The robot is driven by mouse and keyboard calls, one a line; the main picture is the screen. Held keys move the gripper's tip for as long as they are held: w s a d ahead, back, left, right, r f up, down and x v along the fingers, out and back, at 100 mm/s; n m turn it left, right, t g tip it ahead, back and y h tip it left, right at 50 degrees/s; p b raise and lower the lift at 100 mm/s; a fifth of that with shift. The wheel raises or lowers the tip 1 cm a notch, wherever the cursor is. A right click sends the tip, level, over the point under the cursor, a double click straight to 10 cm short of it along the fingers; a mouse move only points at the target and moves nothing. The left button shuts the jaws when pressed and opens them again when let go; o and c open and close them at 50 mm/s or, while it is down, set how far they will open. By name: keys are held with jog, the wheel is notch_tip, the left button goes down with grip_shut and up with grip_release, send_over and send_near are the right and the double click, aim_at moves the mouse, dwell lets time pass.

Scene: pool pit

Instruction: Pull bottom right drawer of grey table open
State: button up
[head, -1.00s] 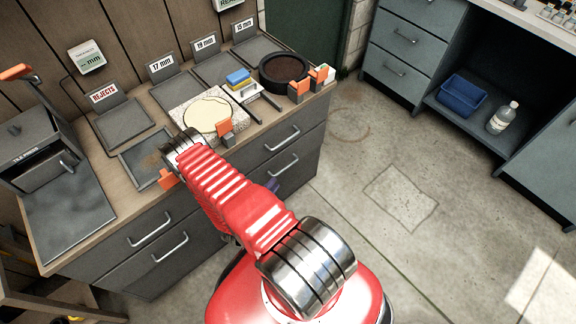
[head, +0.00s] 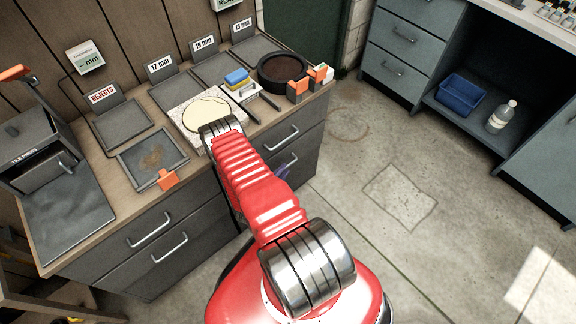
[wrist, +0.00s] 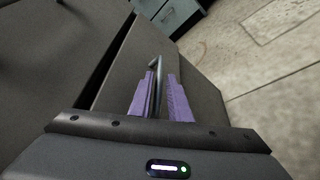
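The grey table (head: 200,215) has a wood top and drawers with bar handles. Its bottom right drawer (head: 307,172) shows at the right end, with its handle (head: 288,163) partly behind my arm. In the head view only a bit of my gripper's purple fingers (head: 281,174) shows beside that handle. In the wrist view the two fingers (wrist: 160,98) are apart, with a metal handle (wrist: 157,68) between them. The handle is nearer the left finger; I cannot tell whether they touch. A dark gap (wrist: 106,63) runs beside the drawer front.
The tabletop holds trays, a stone slab (head: 178,108), a round black dish (head: 283,70) and orange-tipped items (head: 298,86). Another grey cabinet (head: 410,45) with a blue bin (head: 460,96) and a bottle (head: 502,116) stands at the right. The floor (head: 400,200) between is clear.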

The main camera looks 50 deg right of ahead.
jog(key=shift+x, duration=2.15)
jog(key=shift+c, duration=0.3)
grip_shut()
